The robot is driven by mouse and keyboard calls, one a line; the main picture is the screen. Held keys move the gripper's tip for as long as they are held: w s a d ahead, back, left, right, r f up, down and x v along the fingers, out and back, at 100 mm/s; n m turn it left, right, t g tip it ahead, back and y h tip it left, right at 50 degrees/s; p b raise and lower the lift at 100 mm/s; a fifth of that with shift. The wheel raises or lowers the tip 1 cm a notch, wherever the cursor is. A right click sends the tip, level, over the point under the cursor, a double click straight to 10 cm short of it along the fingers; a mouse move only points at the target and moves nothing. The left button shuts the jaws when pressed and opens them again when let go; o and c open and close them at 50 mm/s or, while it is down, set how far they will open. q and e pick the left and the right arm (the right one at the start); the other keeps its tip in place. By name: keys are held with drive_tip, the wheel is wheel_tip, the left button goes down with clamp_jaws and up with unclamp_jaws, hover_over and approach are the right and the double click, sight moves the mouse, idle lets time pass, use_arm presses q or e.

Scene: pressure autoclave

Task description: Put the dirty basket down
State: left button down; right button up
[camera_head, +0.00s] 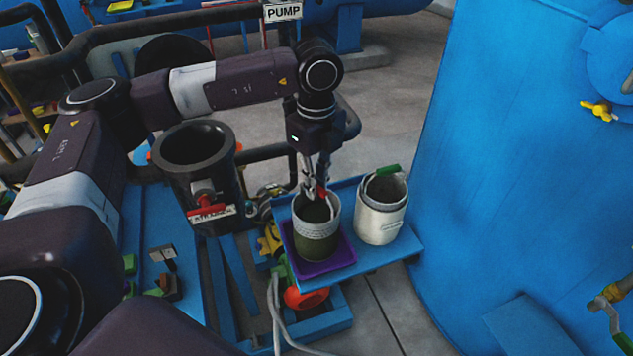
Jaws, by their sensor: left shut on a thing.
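The dirty basket (316,240), a dark greenish cylinder with a pale band and a red handle, is upright over the purple tray (344,257). My left gripper (316,190) points down at the basket's top and is shut on its red handle. The basket's lower end appears within the tray's outline. I cannot tell whether it bears on the tray floor. The tray lies on a blue shelf (400,251). My right gripper is not in view.
A whitish basket (380,222) with a green handle stands on the shelf just right of the dirty one. A black open-topped vessel (196,176) with a red valve is to the left. A large blue tank (520,180) rises on the right.

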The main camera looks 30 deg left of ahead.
use_arm(q)
drive_tip(key=c, duration=2.4)
unclamp_jaws()
drive_tip(key=shift+f, duration=0.15)
drive_tip(key=o, duration=0.4)
drive_tip(key=shift+r, duration=0.3)
drive_tip(key=shift+r+b, duration=1.8)
drive_tip(key=shift+r, duration=4.1)
